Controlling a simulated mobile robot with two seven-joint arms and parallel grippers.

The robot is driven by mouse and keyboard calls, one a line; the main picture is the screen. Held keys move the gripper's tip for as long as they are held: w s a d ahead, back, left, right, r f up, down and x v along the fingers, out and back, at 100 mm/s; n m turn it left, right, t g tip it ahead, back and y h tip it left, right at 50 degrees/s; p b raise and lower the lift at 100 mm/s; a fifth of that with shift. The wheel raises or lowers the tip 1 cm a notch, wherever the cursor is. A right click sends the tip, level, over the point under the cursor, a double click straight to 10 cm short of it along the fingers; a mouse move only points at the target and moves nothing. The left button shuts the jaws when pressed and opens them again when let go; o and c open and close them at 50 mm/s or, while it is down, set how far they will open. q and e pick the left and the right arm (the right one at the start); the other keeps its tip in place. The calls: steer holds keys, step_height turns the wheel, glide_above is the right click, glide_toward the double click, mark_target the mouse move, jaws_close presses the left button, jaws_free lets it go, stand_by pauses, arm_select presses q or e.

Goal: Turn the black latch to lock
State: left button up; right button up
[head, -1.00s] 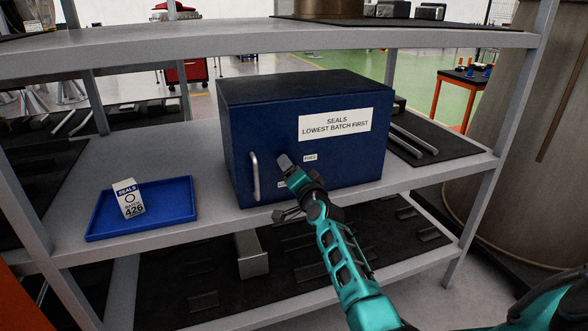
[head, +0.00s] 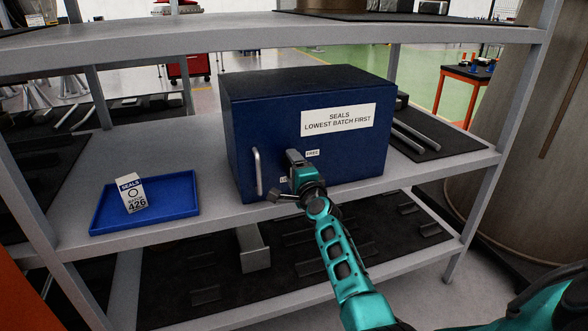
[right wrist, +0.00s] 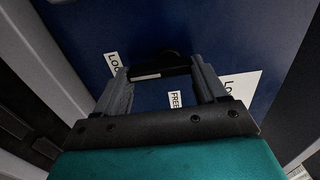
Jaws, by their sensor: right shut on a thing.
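The black latch (right wrist: 165,64) is on the front of a dark blue cabinet (head: 270,150) and lies between the two fingers of my right gripper (right wrist: 158,78). The gripper is shut on it. In the head view my right gripper (head: 294,160) is against the lower middle of the cabinet front and hides the latch. My left gripper is not in view.
A silver door handle (head: 258,172) stands left of my gripper. A blue tray (head: 178,207) holding a white seals box (head: 131,194) sits on the shelf at left. The shelf above (head: 240,33) and an upright post (head: 492,185) bound the space.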

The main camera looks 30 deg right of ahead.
stand_by(0.4)
steer(key=o, duration=1)
steer(key=shift+o, duration=0.2)
steer(key=p+v, duration=0.4)
steer(key=v, duration=0.9)
steer(key=shift+p, duration=0.35)
steer(key=shift+a, duration=0.15)
steer(key=s+a+f+n+g+y, duration=0.3)
steer(key=s+a+f+n, duration=0.4)
steer(key=s+a+n, duration=0.2)
steer(key=s+a+f+n+g+y, duration=0.3)
steer(key=s+a+f+n, duration=0.5)
steer(key=s+n, duration=0.4)
steer(key=shift+a+n+g, duration=0.3)
steer(key=shift+a+n, duration=0.5)
steer(key=shift+n, duration=0.3)
